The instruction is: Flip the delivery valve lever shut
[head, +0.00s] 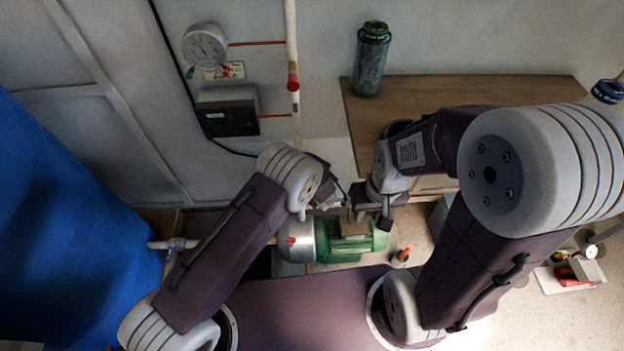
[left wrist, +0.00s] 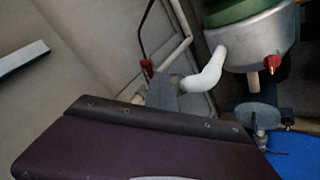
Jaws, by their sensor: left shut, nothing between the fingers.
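A red fitting (head: 293,82) sits on the white vertical pipe at the back wall in the head view. It may be the delivery valve lever, but its angle is too small to tell. A thin pipe with a red part (left wrist: 147,69) shows in the left wrist view. My left gripper (head: 337,203) is shut and empty above the green and silver pump (head: 340,240), below and apart from the red fitting. It is mostly hidden by its wrist. My right gripper (head: 371,213) points down over the pump's right part; its fingertips are too small to read.
A wooden bench (head: 490,92) with a dark green bottle (head: 371,60) stands at the back right. A blue tank (head: 60,220) fills the left. A small orange-topped bottle (head: 401,257) stands beside the pump.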

